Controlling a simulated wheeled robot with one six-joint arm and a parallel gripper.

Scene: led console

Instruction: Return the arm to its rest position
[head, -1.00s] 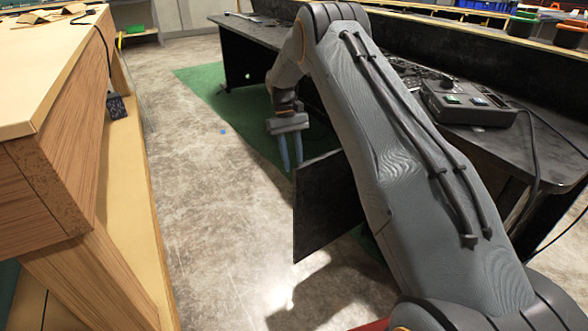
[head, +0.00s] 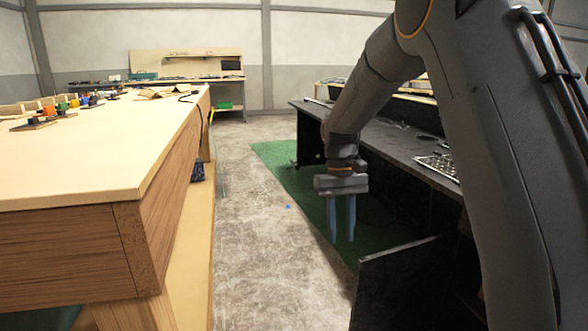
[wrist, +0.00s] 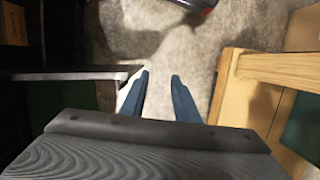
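My gripper (head: 341,219) hangs from my bent arm in the head view, its two blue fingers pointing down. The fingers are apart with nothing between them. It is in front of the black console desk (head: 400,150), above the aisle and the green mat (head: 275,160). In the wrist view my gripper (wrist: 159,80) also shows its blue fingers spread over bare concrete floor. The console's LED box is not in view now.
A wooden workbench (head: 90,160) stands on the left with small coloured parts on top. A black panel (head: 400,285) juts from the desk below and right of my gripper. A far bench (head: 185,80) stands at the back.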

